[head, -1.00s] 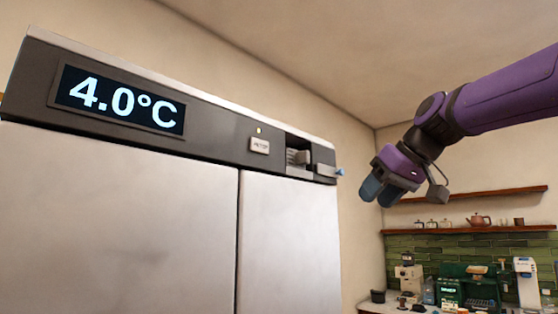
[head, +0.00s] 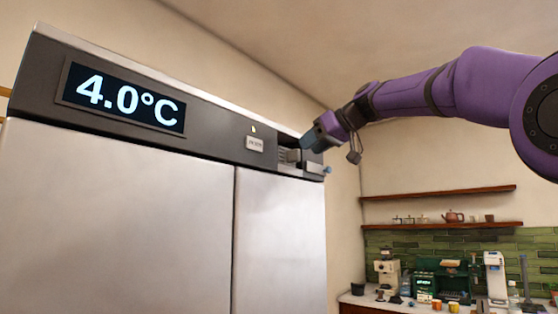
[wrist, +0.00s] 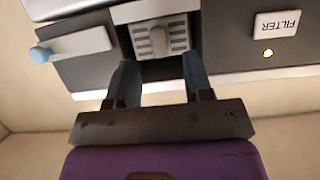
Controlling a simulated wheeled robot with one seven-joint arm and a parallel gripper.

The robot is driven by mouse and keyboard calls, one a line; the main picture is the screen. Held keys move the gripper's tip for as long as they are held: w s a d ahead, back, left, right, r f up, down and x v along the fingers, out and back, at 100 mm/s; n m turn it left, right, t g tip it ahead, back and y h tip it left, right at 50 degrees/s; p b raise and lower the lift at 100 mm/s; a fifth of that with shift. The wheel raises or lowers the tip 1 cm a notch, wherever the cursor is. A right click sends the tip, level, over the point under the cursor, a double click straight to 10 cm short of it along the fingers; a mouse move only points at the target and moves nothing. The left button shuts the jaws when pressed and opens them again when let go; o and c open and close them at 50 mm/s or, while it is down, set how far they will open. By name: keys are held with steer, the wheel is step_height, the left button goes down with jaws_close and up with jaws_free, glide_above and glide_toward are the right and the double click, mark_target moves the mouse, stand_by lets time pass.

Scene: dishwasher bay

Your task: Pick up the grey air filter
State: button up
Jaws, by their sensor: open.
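The grey air filter (wrist: 157,38) is a ribbed block with a raised middle grip, sitting in a slot in the fridge's top panel. In the head view the filter (head: 288,156) is small and partly beside my gripper (head: 309,140). In the wrist view my gripper (wrist: 155,78) is open, its two blue-grey fingers pointing at the slot, one toward each side of the filter. The fingertips look just short of the filter; I cannot tell the exact gap. Nothing is between the fingers.
A light grey flap or lever with a blue knob (wrist: 41,55) is beside the slot. A FILTER label (wrist: 281,24) and small lamp (wrist: 268,53) are on the other side. The fridge (head: 120,215) shows 4.0°C. Shelves and a counter with appliances stand far right.

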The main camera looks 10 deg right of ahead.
mark_target(299, 155)
steer(key=shift+x, duration=2.8)
steer(key=shift+d+f, duration=0.1)
jaws_close()
